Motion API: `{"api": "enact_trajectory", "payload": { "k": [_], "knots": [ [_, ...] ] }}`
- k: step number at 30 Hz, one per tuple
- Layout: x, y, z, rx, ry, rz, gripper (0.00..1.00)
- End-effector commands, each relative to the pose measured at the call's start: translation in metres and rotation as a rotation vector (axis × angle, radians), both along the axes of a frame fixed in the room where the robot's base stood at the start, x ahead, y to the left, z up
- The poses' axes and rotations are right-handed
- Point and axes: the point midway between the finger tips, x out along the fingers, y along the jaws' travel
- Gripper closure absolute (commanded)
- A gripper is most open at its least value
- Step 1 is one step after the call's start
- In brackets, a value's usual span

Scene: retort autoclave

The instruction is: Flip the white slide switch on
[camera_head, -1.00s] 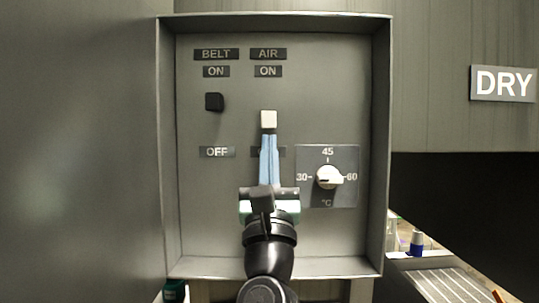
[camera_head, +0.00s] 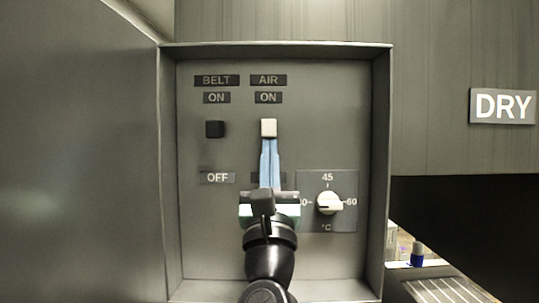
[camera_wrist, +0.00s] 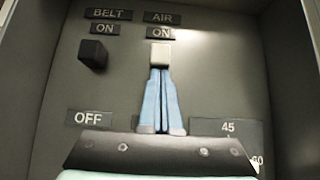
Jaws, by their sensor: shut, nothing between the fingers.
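The white slide switch (camera_head: 268,128) is in the AIR column of the grey control panel, just below its ON label (camera_head: 268,98) and level with the black switch. In the wrist view the white switch (camera_wrist: 160,55) sits right under the ON label. My gripper (camera_head: 269,143) is shut and empty, with its blue fingers pointing up at the switch's lower edge. In the wrist view the fingertips (camera_wrist: 160,72) meet that lower edge or lie just short of it; I cannot tell which. My gripper hides the AIR column's lower label.
A black switch (camera_head: 215,129) sits in the BELT column to the left. A white temperature dial (camera_head: 329,202) is close to the right of my gripper. The panel's raised box rim (camera_head: 382,150) surrounds everything. A DRY sign (camera_head: 503,106) hangs outside, right.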

Motion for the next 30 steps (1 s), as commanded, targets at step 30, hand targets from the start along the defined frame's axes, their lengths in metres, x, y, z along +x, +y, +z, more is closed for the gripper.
{"api": "enact_trajectory", "payload": {
  "k": [30],
  "knots": [
    [-0.054,0.008,-0.096,-0.001,-0.001,-0.002,1.0]
  ]
}}
